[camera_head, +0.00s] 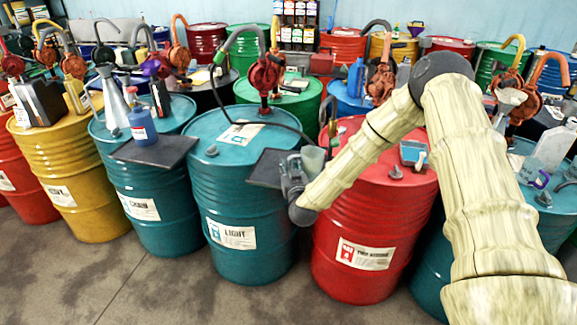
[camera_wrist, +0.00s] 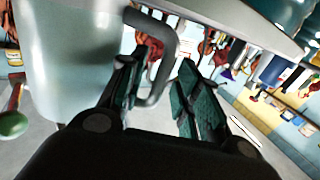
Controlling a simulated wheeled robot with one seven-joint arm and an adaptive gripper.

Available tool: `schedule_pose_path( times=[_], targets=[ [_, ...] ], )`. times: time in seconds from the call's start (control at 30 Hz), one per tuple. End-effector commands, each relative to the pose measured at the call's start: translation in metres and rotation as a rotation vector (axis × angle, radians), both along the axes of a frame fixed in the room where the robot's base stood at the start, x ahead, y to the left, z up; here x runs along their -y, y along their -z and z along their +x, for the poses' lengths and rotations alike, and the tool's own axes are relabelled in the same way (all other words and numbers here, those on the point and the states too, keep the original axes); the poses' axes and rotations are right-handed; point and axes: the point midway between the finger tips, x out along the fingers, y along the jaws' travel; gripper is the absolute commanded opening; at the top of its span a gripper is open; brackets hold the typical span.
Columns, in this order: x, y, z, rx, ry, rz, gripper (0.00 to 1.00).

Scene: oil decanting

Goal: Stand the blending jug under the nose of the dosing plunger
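The blending jug (camera_head: 313,158) looks like a small translucent grey-green vessel beside the right end of a dark flat tray at the front of the LIGHT drum. In the wrist view the jug (camera_wrist: 70,60) is a large pale wall at left with a grey looped handle (camera_wrist: 172,55). My gripper (camera_head: 296,168) is at the jug. In the wrist view my gripper (camera_wrist: 158,88) has its two dark green fingers apart, with the handle between them and a gap visible. I cannot tell whether the jug rests on the tray. I cannot make out for certain which device is the dosing plunger.
The dark tray (camera_head: 268,180) projects over the teal LIGHT drum (camera_head: 245,235). The red TWO STROKE drum (camera_head: 362,262) stands right, partly behind my arm.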

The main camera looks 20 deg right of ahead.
Motion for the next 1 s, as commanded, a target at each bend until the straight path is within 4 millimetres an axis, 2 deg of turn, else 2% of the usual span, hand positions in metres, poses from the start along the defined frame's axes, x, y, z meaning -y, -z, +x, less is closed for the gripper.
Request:
schedule_pose_path(
  times=[0.4, 0.6, 0.8, 1.0],
  targets=[
    [-0.011, 0.003, -0.073, -0.001, -0.001, 0.0, 0.33],
    [-0.015, 0.002, -0.099, 0.0, -0.001, 0.0, 0.33],
    [-0.017, 0.001, -0.11, 0.0, 0.0, 0.0, 0.33],
    [-0.017, 0.0, -0.111, 0.001, 0.0, 0.0, 0.33]
  ],
)
